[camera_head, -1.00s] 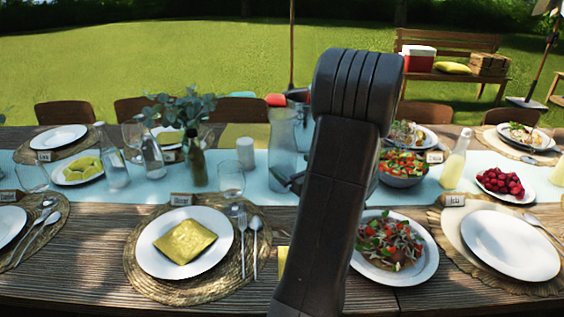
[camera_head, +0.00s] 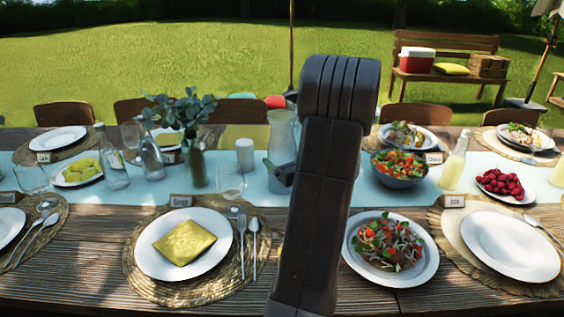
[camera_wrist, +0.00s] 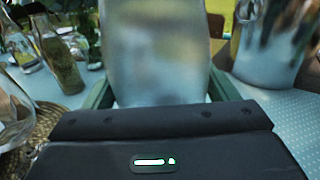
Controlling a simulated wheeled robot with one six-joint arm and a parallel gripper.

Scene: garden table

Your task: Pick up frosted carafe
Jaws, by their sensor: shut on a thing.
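The frosted carafe (camera_head: 283,132) stands on the pale blue runner in the head view, its right side hidden by my arm. In the wrist view the carafe (camera_wrist: 155,45) is upright and fills the middle, between two dark green fingers. My gripper (camera_wrist: 158,92) is shut on the carafe, with one finger at each side of it. In the head view only part of my gripper (camera_head: 278,173) shows, low at the carafe's left side. I cannot see the carafe's base clearly.
A shiny metal bucket (camera_wrist: 272,42) stands close to the right in the wrist view. A white candle (camera_head: 245,154) and a small glass (camera_head: 230,181) stand left of the carafe. A salad bowl (camera_head: 399,170) lies to the right of my arm. Plates crowd the front.

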